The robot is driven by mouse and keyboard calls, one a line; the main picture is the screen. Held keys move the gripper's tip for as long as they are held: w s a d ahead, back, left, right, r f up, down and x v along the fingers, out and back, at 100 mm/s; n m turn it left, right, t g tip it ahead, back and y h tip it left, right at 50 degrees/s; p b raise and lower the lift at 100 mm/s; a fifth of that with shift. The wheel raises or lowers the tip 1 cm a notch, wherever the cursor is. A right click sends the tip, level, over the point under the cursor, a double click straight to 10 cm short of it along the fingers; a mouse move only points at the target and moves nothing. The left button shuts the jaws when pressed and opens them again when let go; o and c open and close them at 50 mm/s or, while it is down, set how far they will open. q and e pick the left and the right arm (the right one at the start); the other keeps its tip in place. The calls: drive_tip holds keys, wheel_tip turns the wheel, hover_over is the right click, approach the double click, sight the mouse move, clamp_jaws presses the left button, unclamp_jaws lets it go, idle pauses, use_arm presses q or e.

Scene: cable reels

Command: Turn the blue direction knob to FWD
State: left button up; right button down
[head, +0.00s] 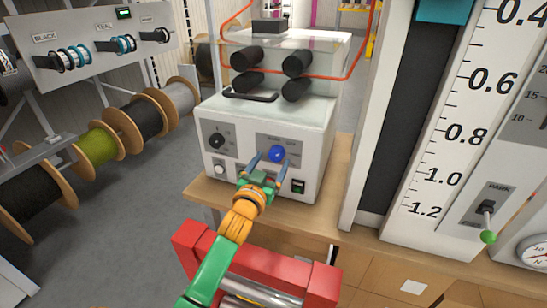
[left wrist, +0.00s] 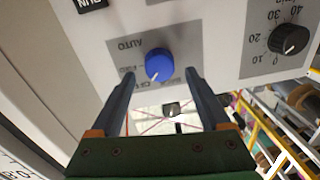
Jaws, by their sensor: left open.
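The blue direction knob (head: 277,153) is on a grey label plate on the front of a white machine. In the left wrist view the knob (left wrist: 158,64) is near the middle, with a small pale mark at its lower edge. The word AUTO shows beside it; the other labels are too small or partly hidden to read. My left gripper (head: 270,158) is open and empty. In the left wrist view its two fingertips (left wrist: 160,74) are apart, just below and to either side of the knob. My right gripper is not in view.
The machine (head: 310,155) stands on a wooden bench (head: 215,195). Beside the blue knob is a black dial (head: 216,141). A lever with a green tip (head: 488,237) is on the right panel. Cable reels (head: 98,146) stand at left, with grey floor between.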

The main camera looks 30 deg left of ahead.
sight(276, 154)
use_arm(q)
drive_tip(key=shift+x, duration=1.2)
drive_tip(key=shift+f, duration=0.1)
clamp_jaws()
drive_tip(key=shift+m, duration=0.3)
drive_tip(key=m+p, duration=0.1)
drive_tip(key=m, duration=0.2)
drive_tip(key=shift+d+m, duration=0.1)
drive_tip(key=shift+m, duration=0.2)
drive_tip(key=shift+f+m+p, duration=0.1)
drive_tip(key=shift+m+p, duration=0.3)
drive_tip(key=shift+m, duration=1.9)
unclamp_jaws()
